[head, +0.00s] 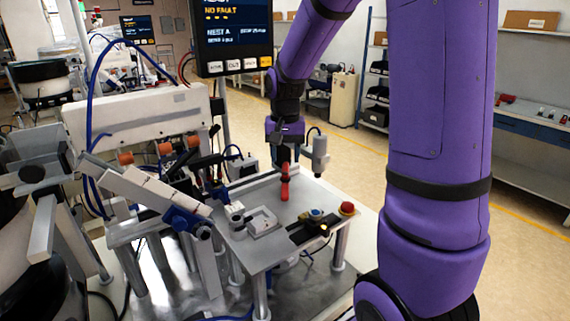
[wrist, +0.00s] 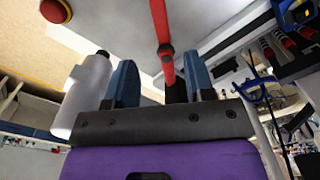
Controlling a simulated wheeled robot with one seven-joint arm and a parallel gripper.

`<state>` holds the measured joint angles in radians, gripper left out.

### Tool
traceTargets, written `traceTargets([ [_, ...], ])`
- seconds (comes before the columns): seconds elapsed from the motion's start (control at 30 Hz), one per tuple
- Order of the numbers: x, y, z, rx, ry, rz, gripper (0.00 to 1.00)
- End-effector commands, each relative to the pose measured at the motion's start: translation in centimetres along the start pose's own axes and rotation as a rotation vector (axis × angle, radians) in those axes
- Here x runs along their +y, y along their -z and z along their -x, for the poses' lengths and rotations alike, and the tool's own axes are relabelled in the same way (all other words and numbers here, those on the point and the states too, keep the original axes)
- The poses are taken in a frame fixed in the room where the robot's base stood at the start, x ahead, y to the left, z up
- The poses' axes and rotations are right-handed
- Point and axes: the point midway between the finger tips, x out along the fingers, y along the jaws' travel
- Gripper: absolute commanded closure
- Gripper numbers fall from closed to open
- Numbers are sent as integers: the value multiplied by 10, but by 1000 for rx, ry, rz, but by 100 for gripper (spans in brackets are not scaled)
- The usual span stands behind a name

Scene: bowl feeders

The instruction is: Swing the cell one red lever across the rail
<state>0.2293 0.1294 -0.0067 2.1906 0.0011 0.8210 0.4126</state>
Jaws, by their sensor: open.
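The red lever (head: 284,190) stands upright on the grey table plate of the cell, beside a raised pale rail (head: 250,184). In the wrist view the lever (wrist: 159,22) runs down between my two blue fingers, with a dark collar partway along it. My gripper (head: 284,165) is over the lever's upper end in the head view. It is open in the wrist view (wrist: 161,75), with one finger on each side of the lever and gaps between them. Whether either finger touches the lever is not clear. The gripper hides the lever's far end.
A red push button (head: 347,208) and a blue-and-yellow part (head: 313,214) sit at the plate's right edge. A grey clamp-like block (head: 262,222) is in front of the lever. Tracks and blue hoses crowd the left; a screen (head: 233,30) reading NO FAULT stands behind.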

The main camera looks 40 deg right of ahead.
Motion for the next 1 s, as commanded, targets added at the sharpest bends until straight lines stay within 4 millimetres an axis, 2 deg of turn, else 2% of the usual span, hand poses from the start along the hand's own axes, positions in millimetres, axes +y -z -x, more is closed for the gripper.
traceTargets([
  [0.27,0,0,2,0,0,0,51],
  [0.37,-1,0,1,-2,-3,14,72],
  [0.47,-9,0,1,-11,-21,110,95],
  [0.5,-14,0,0,-20,-37,181,100],
  [0.57,-24,0,-2,-38,-65,321,100],
  [0.8,-73,-1,-6,-160,-200,1017,100],
  [1.0,-101,-3,-6,-260,-275,1419,100],
])
